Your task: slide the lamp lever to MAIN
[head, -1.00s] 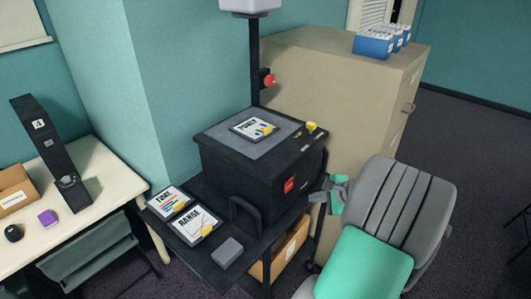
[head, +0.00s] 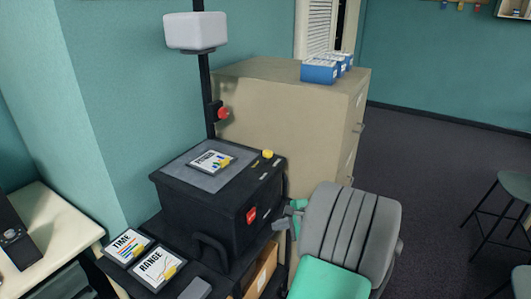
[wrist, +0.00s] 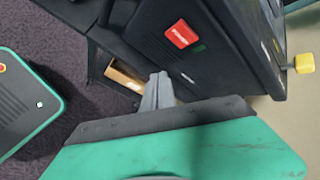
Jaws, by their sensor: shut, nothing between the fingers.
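The lamp lever appears to be the yellow knob (head: 267,154) at the right edge of the top of a black box (head: 205,213). The knob also shows at the right edge of the wrist view (wrist: 304,63), sticking out from the box. No MAIN label can be read. My gripper (head: 281,219) is low beside the box's right side, partly hidden by my grey and green arm. In the wrist view my gripper (wrist: 158,78) is shut and empty, below and left of the knob and apart from it.
POWER (head: 211,162), TIME (head: 128,247) and RANGE (head: 160,267) cards lie on the box and cart. A beige cabinet (head: 290,105) stands close behind.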

